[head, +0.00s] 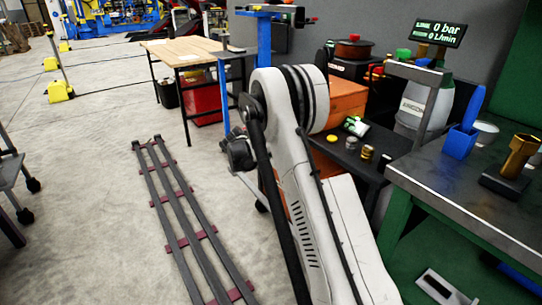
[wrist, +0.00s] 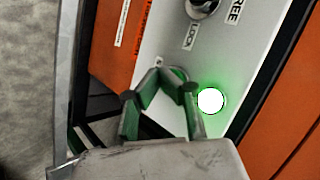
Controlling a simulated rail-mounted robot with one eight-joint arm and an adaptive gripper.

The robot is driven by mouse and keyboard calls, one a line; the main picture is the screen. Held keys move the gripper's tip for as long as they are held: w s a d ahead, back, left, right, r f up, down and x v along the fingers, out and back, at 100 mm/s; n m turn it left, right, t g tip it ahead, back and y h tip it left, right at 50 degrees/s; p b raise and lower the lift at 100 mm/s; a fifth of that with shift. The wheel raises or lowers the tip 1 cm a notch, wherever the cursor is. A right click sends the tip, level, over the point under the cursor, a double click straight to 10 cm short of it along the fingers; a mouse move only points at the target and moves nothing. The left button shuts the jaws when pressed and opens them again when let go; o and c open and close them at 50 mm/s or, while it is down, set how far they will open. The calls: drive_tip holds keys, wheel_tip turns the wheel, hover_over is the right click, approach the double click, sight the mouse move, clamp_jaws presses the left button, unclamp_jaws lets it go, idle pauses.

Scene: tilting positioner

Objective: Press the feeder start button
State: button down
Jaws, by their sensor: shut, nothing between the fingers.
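In the wrist view, a light grey panel (wrist: 236,55) carries a round lit button (wrist: 210,100), white in the middle with a green glow around it. My gripper (wrist: 168,73) is shut and empty, with its fingertips over the panel, up and left of the lit button. Part of another round fitting shows behind the fingertips, mostly hidden. I cannot tell whether the fingertips touch it, and no readable label marks either one as the feeder start button. In the head view my arm hides the gripper.
A knob (wrist: 203,6) beside LOCK and FREE labels sits above on the panel. Orange housing (wrist: 113,50) flanks it. In the head view, an orange cabinet (head: 347,101), a dark cart and a steel bench (head: 440,180) crowd my arm's right. Floor rails (head: 180,215) lie left.

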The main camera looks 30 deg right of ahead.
drive_tip(key=shift+a, duration=0.85)
drive_tip(key=a, duration=0.5)
drive_tip(key=shift+s+b, duration=0.2)
drive_tip(key=shift+b, duration=0.15)
idle(0.7)
